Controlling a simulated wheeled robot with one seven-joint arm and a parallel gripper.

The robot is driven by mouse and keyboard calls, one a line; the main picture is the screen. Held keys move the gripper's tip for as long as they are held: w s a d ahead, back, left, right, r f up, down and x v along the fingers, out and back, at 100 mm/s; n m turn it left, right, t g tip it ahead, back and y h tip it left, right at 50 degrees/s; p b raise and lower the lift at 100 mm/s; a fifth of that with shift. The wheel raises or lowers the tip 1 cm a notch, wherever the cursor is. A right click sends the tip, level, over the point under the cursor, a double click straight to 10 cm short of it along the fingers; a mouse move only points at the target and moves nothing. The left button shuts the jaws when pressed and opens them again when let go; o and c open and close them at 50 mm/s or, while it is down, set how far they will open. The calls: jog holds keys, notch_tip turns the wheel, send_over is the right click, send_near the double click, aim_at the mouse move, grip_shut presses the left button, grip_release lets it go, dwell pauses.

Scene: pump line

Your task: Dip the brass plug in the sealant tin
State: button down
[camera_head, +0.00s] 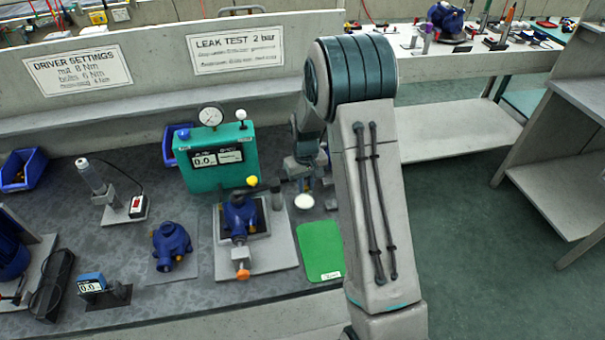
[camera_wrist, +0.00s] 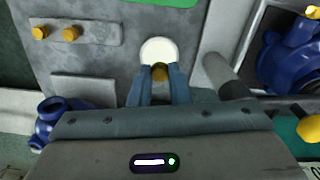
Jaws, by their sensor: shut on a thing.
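My gripper (camera_wrist: 160,80) is shut on a brass plug (camera_wrist: 160,72), which shows between the fingertips in the wrist view. The sealant tin, a small round thing with a white top (camera_wrist: 158,49), lies just beyond the plug there. The plug overlaps the near edge of the white; I cannot tell whether it touches it. In the head view the sealant tin (camera_head: 304,202) stands on the bench left of my arm, and the fingers are largely hidden. Two more brass plugs (camera_wrist: 39,32) (camera_wrist: 71,34) sit on a grey block in the wrist view.
A blue pump (camera_head: 240,215) on a grey plate stands left of the tin, with a teal leak tester (camera_head: 218,160) behind it. A green mat (camera_head: 320,251) lies in front of the tin. A second blue pump part (camera_head: 171,243) is further left.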

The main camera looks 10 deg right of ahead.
aim_at(305, 201)
jog(key=shift+n, duration=0.4)
jog(key=shift+w+f+b, duration=0.25)
jog(key=shift+f+b, duration=0.35)
jog(key=shift+f, duration=0.25)
jog(key=shift+w+f+b, duration=0.25)
jog(key=shift+f+b, duration=0.35)
jog(key=shift+f, duration=0.25)
jog(key=shift+w+f+b, duration=0.25)
jog(key=shift+f+b, duration=0.35)
jog(key=shift+f, duration=0.25)
jog(key=shift+s+f+b, duration=0.1)
jog(key=shift+f+b, duration=0.4)
jog(key=shift+f, duration=0.1)
notch_tip(305, 201, up, 7)
jog(key=p, duration=0.4)
dwell(0.6)
dwell(0.4)
